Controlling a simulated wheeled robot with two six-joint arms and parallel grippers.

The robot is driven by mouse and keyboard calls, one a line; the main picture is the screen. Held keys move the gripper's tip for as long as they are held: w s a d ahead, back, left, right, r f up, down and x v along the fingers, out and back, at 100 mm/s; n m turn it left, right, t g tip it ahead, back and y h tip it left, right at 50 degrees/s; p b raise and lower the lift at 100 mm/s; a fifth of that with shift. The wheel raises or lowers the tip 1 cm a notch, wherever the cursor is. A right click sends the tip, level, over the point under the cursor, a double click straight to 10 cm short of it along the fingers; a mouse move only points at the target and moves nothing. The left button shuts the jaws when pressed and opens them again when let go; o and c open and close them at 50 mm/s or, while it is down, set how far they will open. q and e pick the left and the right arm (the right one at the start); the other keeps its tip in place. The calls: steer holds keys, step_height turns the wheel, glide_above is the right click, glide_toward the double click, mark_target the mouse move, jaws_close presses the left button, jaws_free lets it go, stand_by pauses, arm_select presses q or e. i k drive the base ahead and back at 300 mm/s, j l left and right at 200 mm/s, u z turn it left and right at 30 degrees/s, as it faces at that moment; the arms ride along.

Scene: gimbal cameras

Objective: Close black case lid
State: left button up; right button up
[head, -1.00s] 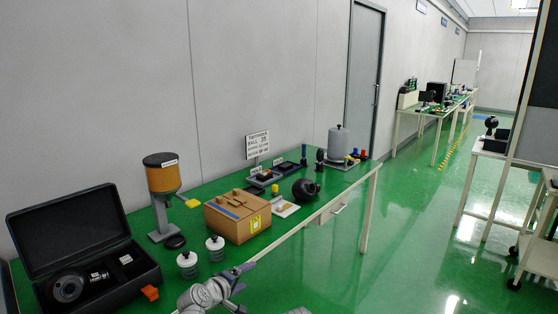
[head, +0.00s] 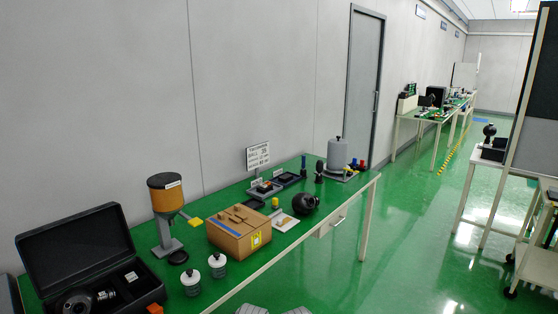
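The black case (head: 128,291) stands at the left end of the green table, with its lid (head: 76,246) open and tilted up toward the wall. Inside lie a dark round camera-like part (head: 78,302) and small labelled pieces (head: 131,277). The case's lower front is cut off by the picture's bottom edge. Neither gripper can be seen; only a grey piece of my own arm shows at the bottom middle.
An orange block (head: 155,309) sits by the case's front corner. Green floor (head: 400,240) is open right of the table (head: 300,245).

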mark_target(57, 256)
steer(key=u, duration=1.4)
steer(key=i+l+u, duration=0.25)
steer(key=i+l, duration=0.4)
